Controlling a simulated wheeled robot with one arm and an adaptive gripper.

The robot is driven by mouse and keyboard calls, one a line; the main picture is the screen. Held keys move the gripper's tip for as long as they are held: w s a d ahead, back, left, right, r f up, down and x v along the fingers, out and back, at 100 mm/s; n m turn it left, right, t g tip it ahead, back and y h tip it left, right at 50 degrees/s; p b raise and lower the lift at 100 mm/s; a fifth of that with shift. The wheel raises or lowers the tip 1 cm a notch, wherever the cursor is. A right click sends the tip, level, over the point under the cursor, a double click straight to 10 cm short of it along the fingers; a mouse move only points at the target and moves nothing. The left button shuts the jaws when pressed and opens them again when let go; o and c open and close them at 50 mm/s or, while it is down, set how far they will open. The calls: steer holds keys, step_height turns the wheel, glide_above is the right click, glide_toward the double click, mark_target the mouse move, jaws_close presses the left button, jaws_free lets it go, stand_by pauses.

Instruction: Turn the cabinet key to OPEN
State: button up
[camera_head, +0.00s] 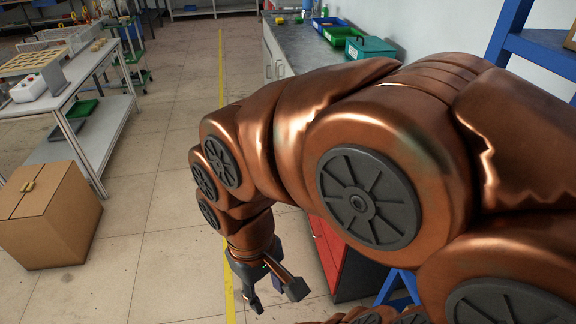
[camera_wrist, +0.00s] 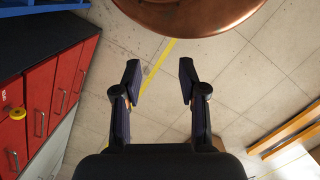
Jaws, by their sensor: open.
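My gripper (camera_head: 272,294) hangs low over the floor in the head view, in front of the red cabinet and to its left. In the wrist view my gripper (camera_wrist: 159,80) is open, with only bare floor between its fingers. The red cabinet (camera_head: 327,252) is mostly hidden behind my arm in the head view. In the wrist view the red cabinet (camera_wrist: 68,83) is at the left, apart from the fingers, with metal handles. A round yellow piece (camera_wrist: 17,113) is on its front near the picture's edge. I cannot make out a key or an OPEN mark.
A blue rack (camera_head: 510,45) stands at the right. A cardboard box (camera_head: 50,215) and white table (camera_head: 75,65) are at the left. A counter (camera_head: 305,50) with bins is at the back. The tiled floor between is clear. An orange-brown bar (camera_wrist: 290,128) is at the wrist view's right.

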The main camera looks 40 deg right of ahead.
steer(key=w+d+f+n+g+h+b, duration=0.25)
steer(key=w+d+b, duration=0.2)
steer(key=d, duration=0.55)
steer(key=w+d+f+n+g+h+b, duration=0.1)
steer(key=w+d+f+g+h+b, duration=0.2)
steer(key=d+b, duration=0.5)
steer(key=w+d+f+n+g+h+b, duration=0.1)
steer(key=w+d+f+h+b, duration=0.4)
steer(key=d, duration=0.7)
steer(key=w+d+f+n+g+h+b, duration=0.2)
steer(key=w+d+f+n+h+b, duration=0.35)
steer(key=w+d, duration=0.6)
steer(key=shift+n+t+y, duration=0.25)
steer(key=shift+n+y, duration=0.35)
steer(key=shift+n, duration=0.1)
steer(key=shift+f+b+x, duration=0.2)
steer(key=shift+b+x, duration=0.35)
steer(key=shift+x, duration=1.25)
steer(key=shift+f+b+x, duration=0.2)
steer(key=shift+b+x, duration=0.35)
steer(key=shift+x, duration=1.25)
jaws_close()
